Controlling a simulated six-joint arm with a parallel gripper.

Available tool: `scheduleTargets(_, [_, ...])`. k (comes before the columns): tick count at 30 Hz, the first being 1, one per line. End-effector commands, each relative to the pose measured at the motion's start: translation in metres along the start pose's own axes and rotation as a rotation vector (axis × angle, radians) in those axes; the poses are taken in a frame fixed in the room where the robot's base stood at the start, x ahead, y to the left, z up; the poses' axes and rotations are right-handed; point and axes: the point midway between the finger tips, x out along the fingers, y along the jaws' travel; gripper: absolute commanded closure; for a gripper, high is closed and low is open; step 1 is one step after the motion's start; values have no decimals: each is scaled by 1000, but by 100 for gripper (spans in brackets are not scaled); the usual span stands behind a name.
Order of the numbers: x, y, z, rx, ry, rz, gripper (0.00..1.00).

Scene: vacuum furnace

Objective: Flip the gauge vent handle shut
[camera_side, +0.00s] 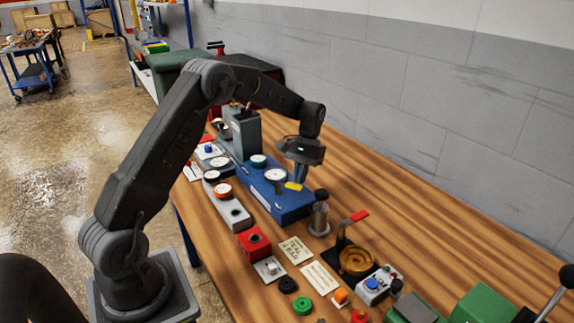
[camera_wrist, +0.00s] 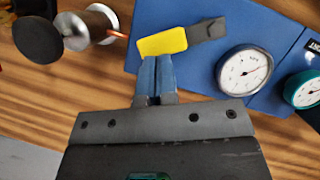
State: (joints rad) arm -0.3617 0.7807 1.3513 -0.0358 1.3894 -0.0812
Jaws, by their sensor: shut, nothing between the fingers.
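The vent handle is a yellow grip (camera_wrist: 162,41) on a dark grey lever at the edge of the blue gauge block (camera_wrist: 180,10). In the side view the yellow grip (camera_side: 293,186) shows beside a white dial on the blue block (camera_side: 290,209). My gripper (camera_wrist: 158,60) is shut and empty. Its fingertips are right at the yellow grip's near edge in the wrist view; I cannot tell whether they touch. In the side view my gripper (camera_side: 297,180) points down just above the handle.
A white-faced gauge (camera_wrist: 244,71) and a teal-rimmed gauge (camera_wrist: 303,88) stand close to the right. A red-handled valve (camera_side: 354,219) is farther right. Bare wooden table (camera_side: 410,200) lies toward the wall.

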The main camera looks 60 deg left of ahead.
Motion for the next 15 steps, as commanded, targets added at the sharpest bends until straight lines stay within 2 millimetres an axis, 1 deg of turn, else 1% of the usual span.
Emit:
scheduleTargets(6, [5, 6, 11, 183, -1, -74, 100])
scheduleTargets(15, [10, 8, 22, 369, -2, -149, 100])
